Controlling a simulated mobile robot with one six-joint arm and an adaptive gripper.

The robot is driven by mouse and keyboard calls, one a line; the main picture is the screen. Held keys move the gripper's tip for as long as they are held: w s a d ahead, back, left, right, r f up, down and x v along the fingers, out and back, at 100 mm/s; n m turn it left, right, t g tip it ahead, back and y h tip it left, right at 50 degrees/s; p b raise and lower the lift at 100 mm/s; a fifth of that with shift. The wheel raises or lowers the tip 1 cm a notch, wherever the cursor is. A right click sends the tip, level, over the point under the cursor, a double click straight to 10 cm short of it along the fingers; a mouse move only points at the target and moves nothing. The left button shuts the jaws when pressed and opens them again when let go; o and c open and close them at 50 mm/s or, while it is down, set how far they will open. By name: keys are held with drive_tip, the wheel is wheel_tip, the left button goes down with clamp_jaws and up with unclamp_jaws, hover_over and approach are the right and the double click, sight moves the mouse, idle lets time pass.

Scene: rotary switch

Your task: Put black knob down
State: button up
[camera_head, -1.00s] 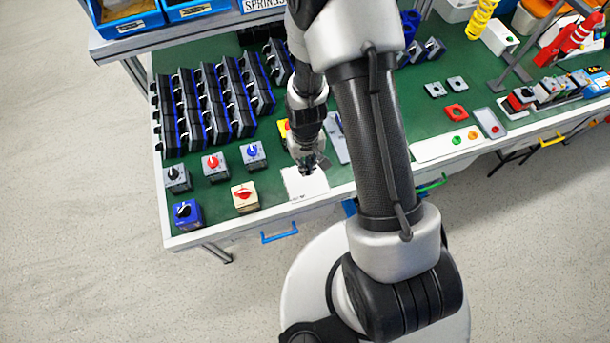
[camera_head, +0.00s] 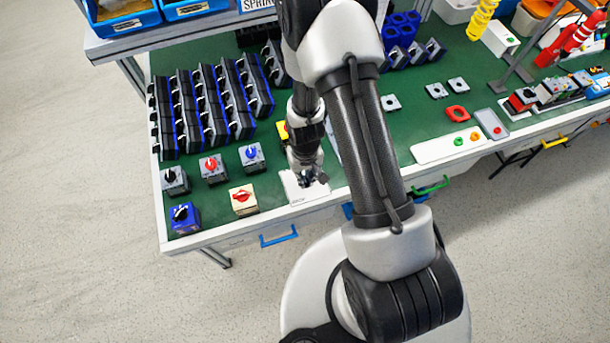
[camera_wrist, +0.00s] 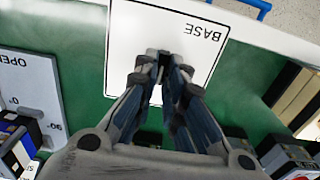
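My gripper (camera_head: 312,179) is low over the front part of the green table, above a white plate (camera_head: 296,195). In the wrist view the plate (camera_wrist: 200,42) is marked BASE and lies beneath my fingertips (camera_wrist: 165,62). The fingers are close together around a small dark piece (camera_wrist: 161,76), which seems to be the black knob. The fingers hide most of it, and I cannot tell whether it touches the plate.
Several boxes with knobs stand left of the plate, including a cream one with a red knob (camera_head: 241,198) and a blue one with a black knob (camera_head: 183,216). A panel marked OPEN (camera_wrist: 28,85) is at the left in the wrist view. The table's front edge is close.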

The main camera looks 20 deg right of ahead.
drive_tip(key=o, duration=0.4)
drive_tip(key=shift+r, duration=0.1)
wheel_tip(320, 180, up, 31)
drive_tip(key=s+t+p, duration=0.2)
drive_tip(key=s+p, duration=0.1)
drive_tip(key=p, duration=0.1)
drive_tip(key=s+r+t, duration=0.1)
drive_tip(key=s+r, duration=0.5)
drive_tip(key=s+r+t, duration=0.1)
drive_tip(key=s+r, duration=0.5)
drive_tip(key=shift+s+r+t, duration=0.15)
drive_tip(key=shift+s+t, duration=0.05)
drive_tip(key=shift+t, duration=0.1)
